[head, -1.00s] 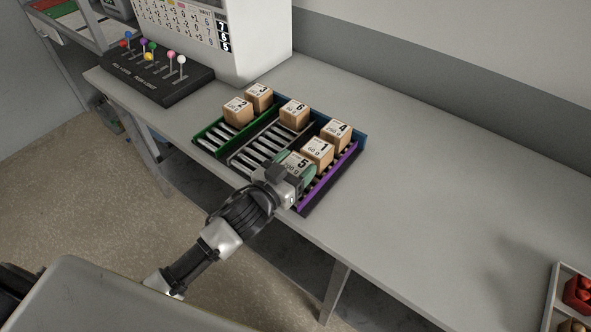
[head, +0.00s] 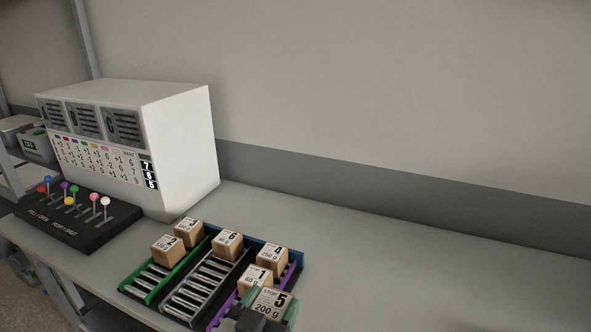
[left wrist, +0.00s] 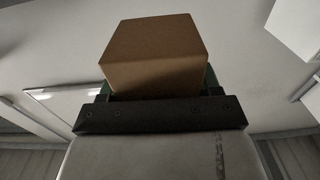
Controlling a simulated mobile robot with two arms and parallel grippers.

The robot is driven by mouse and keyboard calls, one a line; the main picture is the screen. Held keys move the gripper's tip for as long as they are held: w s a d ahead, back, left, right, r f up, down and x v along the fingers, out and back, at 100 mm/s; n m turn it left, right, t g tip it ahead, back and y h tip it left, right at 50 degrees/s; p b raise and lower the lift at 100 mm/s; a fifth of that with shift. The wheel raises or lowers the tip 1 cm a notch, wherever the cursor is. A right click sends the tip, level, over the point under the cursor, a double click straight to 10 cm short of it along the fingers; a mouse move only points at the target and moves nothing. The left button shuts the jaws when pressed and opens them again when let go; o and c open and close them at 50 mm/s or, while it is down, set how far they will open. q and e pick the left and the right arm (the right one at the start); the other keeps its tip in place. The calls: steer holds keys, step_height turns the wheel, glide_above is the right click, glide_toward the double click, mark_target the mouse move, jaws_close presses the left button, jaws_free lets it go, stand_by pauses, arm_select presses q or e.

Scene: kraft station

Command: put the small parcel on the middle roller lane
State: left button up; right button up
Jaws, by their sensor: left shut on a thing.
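My left gripper (head: 270,307) is shut on the parcel marked 5, 200 g (head: 272,299), a brown cube with a white label. Its green fingers clasp two sides; the left wrist view shows the brown cube (left wrist: 155,55) between them. The held parcel appears at the near end of the right lane, in front of parcel 1 (head: 252,281); I cannot tell whether it touches anything. The middle roller lane (head: 197,287) has bare grey rollers, with parcel 6 (head: 228,243) at its far end. My right gripper is not in view.
Parcels 2 (head: 168,250) and 3 (head: 189,231) stand on the green-sided left lane (head: 150,282). Parcel 4 (head: 272,258) stands on the purple-sided right lane. A lever box (head: 80,222) and a white cabinet (head: 180,150) stand to the left. The bench (head: 400,285) at right is clear.

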arm_select(q)
steer(key=s+a+f+n+t+y, duration=0.1)
steer(key=s+a+f+n+y, duration=0.15)
steer(key=a, duration=0.35)
steer(key=s+a+f+n+y, duration=0.1)
steer(key=s+a+f+y, duration=0.25)
steer(key=a, duration=0.25)
steer(key=w+d+r+m+h, duration=0.1)
steer(key=w+d+r+h, duration=0.1)
steer(key=d, duration=0.2)
steer(key=w+d+r+m+h, duration=0.1)
steer(key=w+d+r+h, duration=0.1)
steer(key=d, duration=0.2)
steer(key=w+d+r+m+g+h, duration=0.1)
steer(key=w+d+r+h, duration=0.1)
steer(key=d, duration=0.2)
steer(key=shift+w+d+r+m, duration=0.1)
steer(key=shift+d+r+m, duration=0.05)
steer(key=shift+d+m, duration=0.15)
